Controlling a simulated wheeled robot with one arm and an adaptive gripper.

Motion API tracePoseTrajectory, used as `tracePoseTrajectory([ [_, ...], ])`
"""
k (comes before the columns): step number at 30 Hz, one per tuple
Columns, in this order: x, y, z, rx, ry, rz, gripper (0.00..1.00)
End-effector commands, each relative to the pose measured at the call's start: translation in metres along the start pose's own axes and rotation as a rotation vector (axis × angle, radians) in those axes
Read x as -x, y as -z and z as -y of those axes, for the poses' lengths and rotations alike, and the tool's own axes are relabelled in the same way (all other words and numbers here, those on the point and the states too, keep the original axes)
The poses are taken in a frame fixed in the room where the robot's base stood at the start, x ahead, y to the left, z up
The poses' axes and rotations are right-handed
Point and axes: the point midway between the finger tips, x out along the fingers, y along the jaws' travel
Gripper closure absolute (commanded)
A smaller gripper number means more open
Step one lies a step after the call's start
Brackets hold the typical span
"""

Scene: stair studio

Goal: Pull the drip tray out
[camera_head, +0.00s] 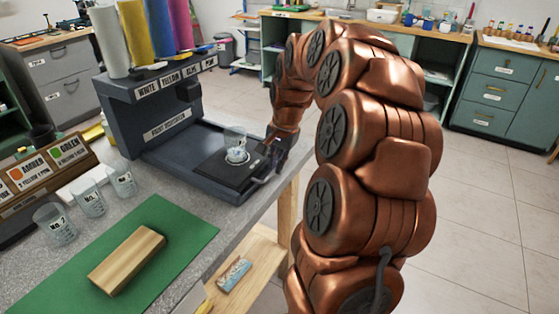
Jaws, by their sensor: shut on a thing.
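The drip tray (222,172) is a dark flat tray with a front handle (262,178). It sits at the base of the dark paint dispenser (160,110) at the back of the grey bench. A clear cup (237,146) stands upright on the tray. My gripper (272,160) is at the tray's front right, low by the handle, and shut on it. My copper arm covers part of the gripper, and the fingertips are small and dark, so their exact contact is hard to see.
A green mat (185,228) with a wooden block (127,262) lies at the front. Clear cups (88,198) stand at left beside a wooden label rack (45,172). A lower wooden shelf (260,257) is under the bench edge. Open floor (475,200) lies to the right.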

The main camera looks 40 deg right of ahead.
Motion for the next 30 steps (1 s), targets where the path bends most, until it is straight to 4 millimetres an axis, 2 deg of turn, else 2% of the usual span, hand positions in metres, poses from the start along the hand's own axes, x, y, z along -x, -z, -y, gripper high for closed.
tracePoseTrajectory([
  [10, -0.0001, -0.0013, 0.0002, 0.004, 0.001, 0.002, 1.0],
  [11, -0.0001, -0.0012, 0.0001, 0.003, 0.001, 0.002, 0.9],
  [18, -0.0001, -0.0007, -0.0003, 0.002, 0.001, 0.002, 0.65],
  [30, 0.0058, 0.0002, -0.0003, 0.001, 0.002, 0.0, 0.65],
])
